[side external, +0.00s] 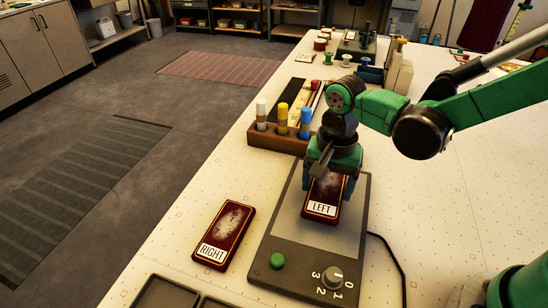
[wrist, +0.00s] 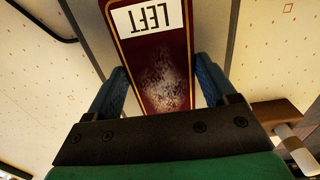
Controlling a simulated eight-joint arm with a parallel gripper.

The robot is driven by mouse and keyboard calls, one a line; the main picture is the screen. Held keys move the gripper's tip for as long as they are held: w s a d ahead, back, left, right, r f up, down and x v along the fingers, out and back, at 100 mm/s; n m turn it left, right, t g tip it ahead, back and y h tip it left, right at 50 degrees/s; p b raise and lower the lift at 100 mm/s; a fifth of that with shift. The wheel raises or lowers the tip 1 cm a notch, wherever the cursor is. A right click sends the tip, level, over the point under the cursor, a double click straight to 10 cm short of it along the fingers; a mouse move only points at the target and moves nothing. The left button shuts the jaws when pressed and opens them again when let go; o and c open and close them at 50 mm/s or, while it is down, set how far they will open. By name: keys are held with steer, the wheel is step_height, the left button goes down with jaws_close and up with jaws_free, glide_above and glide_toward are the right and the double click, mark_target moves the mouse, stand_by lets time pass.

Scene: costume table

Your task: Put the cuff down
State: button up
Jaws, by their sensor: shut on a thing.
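The cuff marked LEFT (side external: 323,198) is a dark red, gold-edged piece with a pale worn patch and a white label. My gripper (side external: 326,180) points down over the grey plate device (side external: 285,226) and is shut on this cuff. In the wrist view the LEFT cuff (wrist: 155,62) lies between my two blue fingers (wrist: 163,88). The cuff is over the device's pale plate; I cannot tell whether it touches it. A second cuff, marked RIGHT (side external: 223,233), lies flat on the table left of the device.
The device has a green button (side external: 277,261) and a numbered dial (side external: 332,277) at its front. A wooden holder (side external: 278,138) with several capped bottles stands behind it. A dark tray (side external: 165,295) is at the front left. A black cable (side external: 392,255) runs along the right.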

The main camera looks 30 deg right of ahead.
mark_target(327, 189)
steer(key=shift+f, duration=0.9)
steer(key=shift+f, duration=0.1)
steer(key=o, duration=1.3)
steer(key=shift+c, duration=0.2)
step_height(327, 189, up, 11)
steer(key=s+d+n+t, duration=0.3)
steer(key=d+n+t, duration=0.4)
steer(key=d+n, duration=0.2)
steer(key=shift+s+d+r, duration=0.2)
steer(key=shift+s+d, duration=0.1)
steer(key=shift+s, duration=0.05)
